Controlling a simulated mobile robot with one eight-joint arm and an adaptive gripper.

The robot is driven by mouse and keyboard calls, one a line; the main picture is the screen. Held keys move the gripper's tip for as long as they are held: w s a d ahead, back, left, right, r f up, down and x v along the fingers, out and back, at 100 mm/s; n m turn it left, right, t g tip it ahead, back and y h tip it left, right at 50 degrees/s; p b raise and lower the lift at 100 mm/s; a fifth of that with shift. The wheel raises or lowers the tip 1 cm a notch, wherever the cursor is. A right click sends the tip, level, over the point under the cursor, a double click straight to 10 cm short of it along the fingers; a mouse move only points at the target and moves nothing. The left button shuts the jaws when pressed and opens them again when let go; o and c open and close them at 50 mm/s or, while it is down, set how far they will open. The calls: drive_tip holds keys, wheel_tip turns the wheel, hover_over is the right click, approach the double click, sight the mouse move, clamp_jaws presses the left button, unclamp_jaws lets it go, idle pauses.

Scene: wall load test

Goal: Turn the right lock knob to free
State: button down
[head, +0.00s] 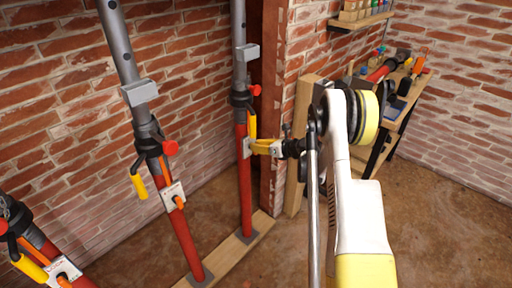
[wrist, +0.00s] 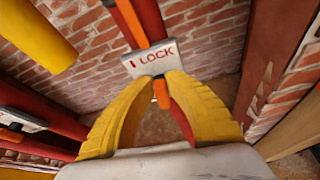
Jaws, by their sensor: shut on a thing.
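The right prop, a red and grey post (head: 245,180), stands upright near the wall corner. Its white lock plate (head: 247,147) is mostly behind my gripper in the head view. In the wrist view the plate (wrist: 152,60) reads "I LOCK". The orange right lock knob (wrist: 161,94) points down from the plate, between my yellow fingertips. My gripper (head: 254,147) is level with the plate and shut on the knob; the fingers (wrist: 162,84) close in from both sides. The knob's base is partly hidden by the fingertips, and its setting is hard to tell.
The middle prop (head: 184,230) and a left prop (head: 45,250) have similar plates and yellow handles. A yellow handle (wrist: 35,35) shows near my fingers at upper left. A wooden sill (head: 232,254) lies under the posts. A cluttered workbench (head: 397,112) stands to the right.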

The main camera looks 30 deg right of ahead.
drive_tip(key=m, duration=0.1)
drive_tip(key=m+y+b, duration=0.1)
drive_tip(key=m+y, duration=0.1)
drive_tip(key=shift+w+d+f+b, duration=0.15)
drive_tip(key=shift+d+f+b, duration=0.1)
drive_tip(key=shift+d+b, duration=0.15)
drive_tip(key=m+y, duration=0.1)
drive_tip(key=m, duration=0.2)
drive_tip(key=f+m+y, duration=0.1)
drive_tip(key=m+y, duration=0.1)
drive_tip(key=m, duration=0.1)
drive_tip(key=m+y+b, duration=0.1)
drive_tip(key=m, duration=0.2)
drive_tip(key=shift+w+d+f+t, duration=0.15)
drive_tip(key=shift+d+f+t, duration=0.05)
drive_tip(key=shift+d+t, duration=0.2)
drive_tip(key=c, duration=1.4)
unclamp_jaws()
drive_tip(key=shift+a, duration=0.1)
